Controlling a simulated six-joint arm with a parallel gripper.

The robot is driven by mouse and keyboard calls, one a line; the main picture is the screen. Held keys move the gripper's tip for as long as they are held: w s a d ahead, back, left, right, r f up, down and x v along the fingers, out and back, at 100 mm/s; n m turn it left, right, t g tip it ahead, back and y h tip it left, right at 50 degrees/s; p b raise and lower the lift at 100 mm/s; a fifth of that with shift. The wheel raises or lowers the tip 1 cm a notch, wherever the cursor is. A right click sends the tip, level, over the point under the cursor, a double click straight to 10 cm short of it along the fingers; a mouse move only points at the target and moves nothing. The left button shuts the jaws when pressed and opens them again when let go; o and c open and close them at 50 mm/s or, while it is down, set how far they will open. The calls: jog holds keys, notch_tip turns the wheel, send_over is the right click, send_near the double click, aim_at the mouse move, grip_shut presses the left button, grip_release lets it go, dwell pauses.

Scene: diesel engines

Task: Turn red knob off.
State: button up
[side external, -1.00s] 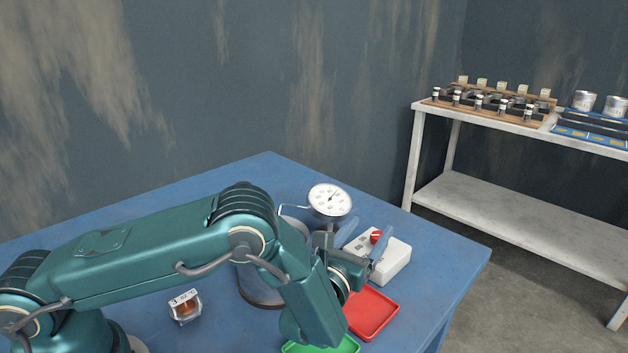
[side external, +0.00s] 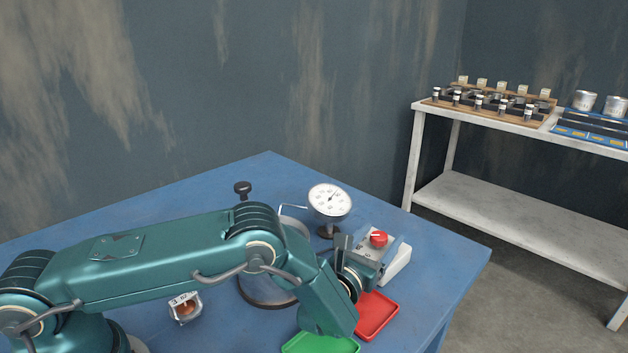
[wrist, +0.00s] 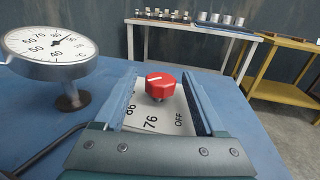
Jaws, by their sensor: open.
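The red knob (side external: 378,239) sits on a white box (side external: 398,264) on the blue table. In the wrist view the red knob (wrist: 160,86) has a white pointer line, and the box face (wrist: 150,118) carries the marks 86, 76 and OFF. The line points toward the upper right, away from the OFF mark. My gripper (wrist: 163,92) is open, with one blue finger on each side of the knob and gaps between. In the side view my gripper (side external: 371,245) is at the box, and the arm hides part of it.
A dial gauge (side external: 330,199) on a stand is just left of the box. A red tray (side external: 376,316) and a green tray (side external: 320,345) lie in front. A metal shelf (side external: 480,125) stands behind.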

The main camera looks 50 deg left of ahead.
grip_shut()
jog(key=shift+r+n+y, duration=0.1)
jog(key=shift+n+y, duration=0.4)
jog(key=shift+y, duration=0.3)
jog(key=shift+n+g+y, duration=1.2)
jog(key=shift+n+y, duration=0.5)
jog(key=shift+y, duration=0.8)
grip_release()
jog(key=shift+s+d, duration=0.1)
